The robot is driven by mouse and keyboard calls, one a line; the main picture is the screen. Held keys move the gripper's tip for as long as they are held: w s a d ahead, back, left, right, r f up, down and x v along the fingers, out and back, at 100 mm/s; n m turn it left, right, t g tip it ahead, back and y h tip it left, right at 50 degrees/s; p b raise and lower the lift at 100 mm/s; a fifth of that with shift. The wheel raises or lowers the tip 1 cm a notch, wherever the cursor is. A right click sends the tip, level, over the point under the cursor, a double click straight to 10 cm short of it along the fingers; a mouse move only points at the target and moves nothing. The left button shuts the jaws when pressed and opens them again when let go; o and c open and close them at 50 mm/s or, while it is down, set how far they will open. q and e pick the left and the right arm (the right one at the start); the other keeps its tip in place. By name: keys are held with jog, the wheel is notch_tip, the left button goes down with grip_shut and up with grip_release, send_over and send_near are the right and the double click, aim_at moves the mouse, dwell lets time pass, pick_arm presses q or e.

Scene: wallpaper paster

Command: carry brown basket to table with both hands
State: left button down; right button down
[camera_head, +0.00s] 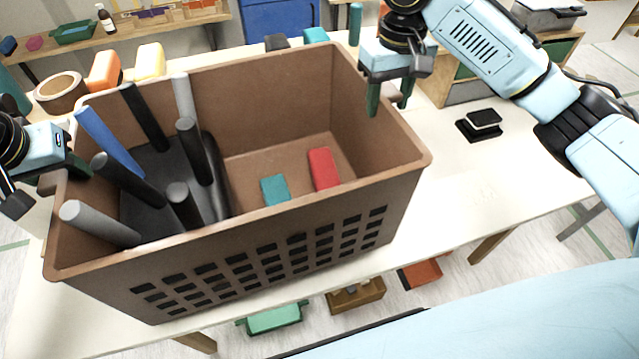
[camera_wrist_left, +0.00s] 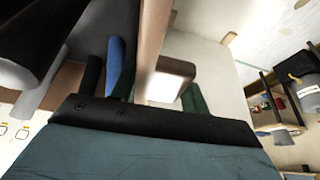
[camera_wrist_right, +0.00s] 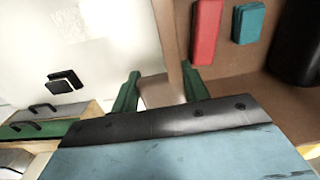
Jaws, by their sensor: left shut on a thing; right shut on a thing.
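My right gripper (camera_head: 388,95) is shut on the right end, with fingers (camera_wrist_right: 160,92) either side of the wall. Inside are a black holder with several black, grey and blue rods, a red block (camera_head: 323,168) and a teal block (camera_head: 275,189).
A black stapler-like item (camera_head: 480,124) lies on the table right of the basket. An orange bottle (camera_head: 104,70), a yellow one (camera_head: 150,61) and a brown roll (camera_head: 60,92) stand behind it at left. Bins lie under the table. The table's right part is mostly clear.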

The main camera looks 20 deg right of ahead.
dwell(0.4)
